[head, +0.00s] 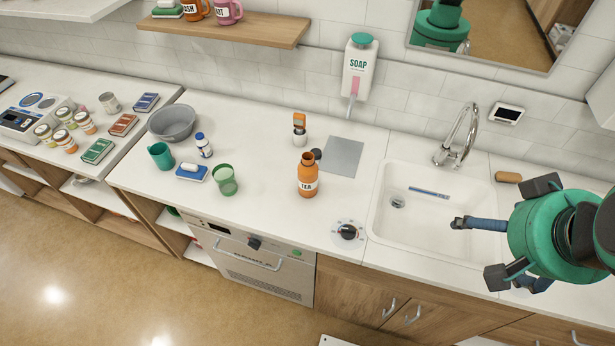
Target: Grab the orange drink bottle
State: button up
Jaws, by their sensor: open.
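The orange drink bottle (307,181) stands upright on the white counter, left of the sink. It has a white label that seems to read "TEA" and an open-looking, darker neck. A small dark round thing, possibly its cap, lies just behind it. My gripper (462,252) is at the right, over the sink and the counter's front edge. Its fingers are spread and nothing is seen between them. It is well apart from the bottle, to its right. My green wrist hides part of the counter at the far right.
The sink (380,225) with its faucet (458,137) lies between bottle and gripper. A dial (347,232) is in front of the bottle. A green cup (225,180), a small white bottle (203,146) and a grey bowl (172,123) stand left. A grey mat (343,157) lies behind.

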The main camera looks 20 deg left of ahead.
jog(key=w+a+f+n+t+y+b, duration=0.1)
jog(key=w+a+f+t+y, duration=0.1)
jog(key=w+a+f, duration=0.7)
jog(key=w+a+f+n+t+y+b, duration=0.15)
jog(key=w+a+f, duration=0.25)
jog(key=w+a, duration=0.6)
jog(key=n+t+y+b, duration=0.1)
jog(key=n+t+y, duration=0.1)
jog(key=t, duration=0.2)
send_near(313, 183)
jog(key=shift+s+r+g, duration=0.2)
jog(key=shift+r+g, duration=0.05)
jog(key=shift+r, duration=0.25)
jog(key=shift+h, duration=0.25)
jog(key=b+x, duration=0.1)
jog(key=x, duration=0.6)
jog(key=shift+w+a+f+b, duration=0.1)
jog(key=shift+w+f+b, duration=0.15)
jog(key=shift+w+b, duration=0.05)
jog(key=shift+w+a+f, duration=0.1)
jog(key=shift+w+a, duration=0.05)
jog(key=shift+w, duration=0.25)
